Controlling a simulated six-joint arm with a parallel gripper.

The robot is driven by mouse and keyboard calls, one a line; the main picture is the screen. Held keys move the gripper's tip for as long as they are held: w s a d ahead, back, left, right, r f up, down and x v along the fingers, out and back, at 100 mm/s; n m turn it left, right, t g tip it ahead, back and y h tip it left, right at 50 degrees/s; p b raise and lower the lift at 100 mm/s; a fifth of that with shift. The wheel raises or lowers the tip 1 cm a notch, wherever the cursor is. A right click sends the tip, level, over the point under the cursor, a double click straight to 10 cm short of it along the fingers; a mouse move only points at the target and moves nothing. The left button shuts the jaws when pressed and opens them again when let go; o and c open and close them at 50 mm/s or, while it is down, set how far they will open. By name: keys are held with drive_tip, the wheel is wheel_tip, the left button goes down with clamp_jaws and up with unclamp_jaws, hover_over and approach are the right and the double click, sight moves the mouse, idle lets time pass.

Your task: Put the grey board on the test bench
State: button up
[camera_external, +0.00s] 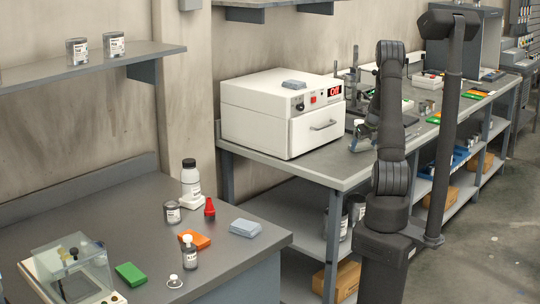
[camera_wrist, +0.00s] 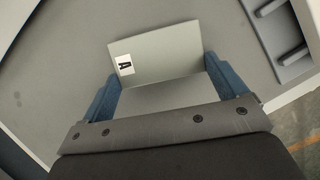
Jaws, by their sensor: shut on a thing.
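In the wrist view, my gripper (camera_wrist: 161,70) is shut on a grey board (camera_wrist: 168,50), a flat pale plate with a white label marked "A". The blue fingers grip it at its left and right edges. A grey surface lies behind the board; I cannot tell whether they touch. In the external view, my dark arm stands in front of the long grey bench (camera_external: 325,172), and its hand end is over or near the bench, partly hidden and too small to read. I cannot tell which bench is the test bench.
A white oven (camera_external: 268,135) stands on the long bench's left end. Small tools, green boards and orange items lie farther along it. The left table (camera_external: 130,215) holds a white bottle (camera_external: 190,182), jars, a red cone, coloured blocks and a clear-covered balance (camera_external: 75,272).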

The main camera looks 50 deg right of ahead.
drive_tip(key=o, duration=0.7)
drive_tip(key=shift+f, duration=0.1)
drive_tip(key=v, duration=1.2)
drive_tip(key=x, duration=1.1)
drive_tip(key=shift+w+d+f, duration=0.1)
drive_tip(key=shift+w+f, duration=0.05)
drive_tip(key=shift+f, duration=0.05)
drive_tip(key=shift+w, duration=0.1)
drive_tip(key=shift+r, duration=1.25)
